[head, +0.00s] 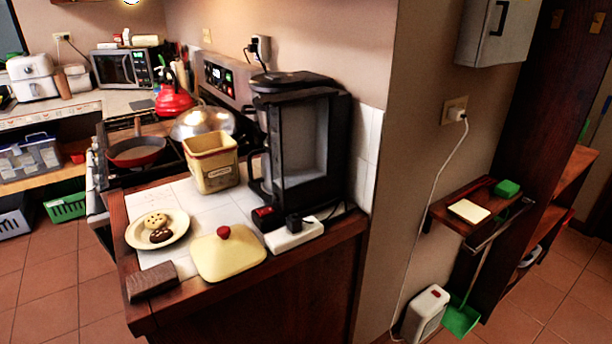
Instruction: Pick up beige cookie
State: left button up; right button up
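The beige cookie (156,220) has dark chips and lies on a cream plate (179,229) on the white-tiled counter. A dark brown cookie (161,235) lies on the same plate, just in front of the beige one and close against it. The plate is near the left edge of the counter. Neither of my grippers shows in the head view.
A yellow lid with a red knob (226,253), an open yellow canister (211,163) and a brown block (151,281) surround the plate. A tall black coffee machine (300,140) and a white power strip (293,234) stand to the right. A stove with a red pan (136,152) is behind.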

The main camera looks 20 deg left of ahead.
aim_at(156, 221)
jog(key=u, duration=1.45)
jog(key=l, duration=0.3)
jog(key=i+l+z, duration=0.15)
jog(key=l, duration=0.2)
